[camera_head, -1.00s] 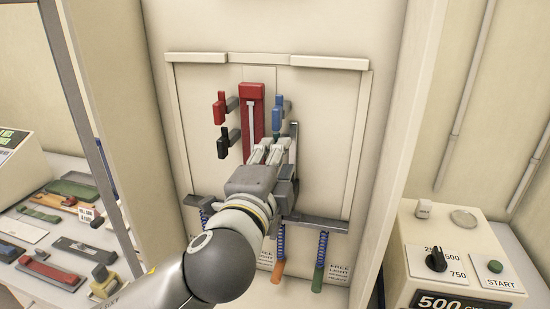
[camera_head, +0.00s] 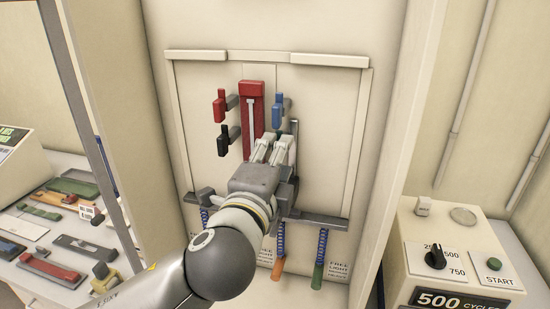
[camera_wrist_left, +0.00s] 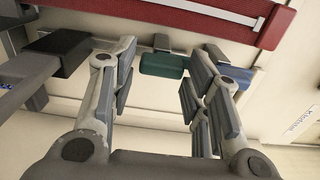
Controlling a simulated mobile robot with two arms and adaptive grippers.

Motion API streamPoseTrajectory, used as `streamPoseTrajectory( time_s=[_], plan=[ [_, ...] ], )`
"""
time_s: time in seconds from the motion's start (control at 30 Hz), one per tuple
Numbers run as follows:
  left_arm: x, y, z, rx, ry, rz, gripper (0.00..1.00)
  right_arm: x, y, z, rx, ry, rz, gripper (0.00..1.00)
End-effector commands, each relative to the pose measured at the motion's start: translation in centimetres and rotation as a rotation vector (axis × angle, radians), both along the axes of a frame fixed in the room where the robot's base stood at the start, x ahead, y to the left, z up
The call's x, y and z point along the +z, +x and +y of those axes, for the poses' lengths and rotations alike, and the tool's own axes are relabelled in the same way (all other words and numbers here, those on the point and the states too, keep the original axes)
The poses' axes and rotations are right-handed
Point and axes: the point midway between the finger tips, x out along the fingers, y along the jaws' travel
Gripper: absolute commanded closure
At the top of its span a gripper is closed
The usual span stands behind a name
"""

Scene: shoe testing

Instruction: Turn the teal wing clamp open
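The teal wing clamp (camera_wrist_left: 163,65) shows in the left wrist view as a small dark teal block with a grey stem. It lies between the finger lines of my left gripper, near the fingertips, with gaps visible on both sides. My left gripper (camera_head: 272,150) is open in front of the panel, below the blue clamp and to the right of the red bar's lower end. It also shows in the left wrist view (camera_wrist_left: 168,58). In the head view the gripper hides the teal clamp. My right gripper is not in view.
The red bar (camera_head: 253,90) stands upright on the panel. A red clamp (camera_head: 219,106) and a black clamp (camera_head: 223,141) are left of it, a blue clamp (camera_head: 277,110) right. Orange (camera_head: 278,267) and green (camera_head: 317,276) handles hang below. A control box (camera_head: 455,250) stands at right.

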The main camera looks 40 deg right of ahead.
Motion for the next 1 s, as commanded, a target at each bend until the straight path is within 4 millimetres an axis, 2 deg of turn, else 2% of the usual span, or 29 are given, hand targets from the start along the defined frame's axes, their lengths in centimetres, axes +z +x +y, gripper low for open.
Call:
streamPoseTrajectory(
  time_s=[0.37, 0.53, 1.0],
  plan=[
    [0.0, 0.0, 0.0, 0.000, -0.002, 0.001, 0.43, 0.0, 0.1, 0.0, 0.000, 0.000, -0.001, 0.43],
    [0.1, -0.8, 0.8, -0.002, -0.003, 0.001, 0.43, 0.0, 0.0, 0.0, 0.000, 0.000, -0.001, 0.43],
    [0.0, -6.2, 7.2, -0.002, -0.003, 0.002, 0.43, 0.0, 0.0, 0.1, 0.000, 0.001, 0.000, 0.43]
  ],
)
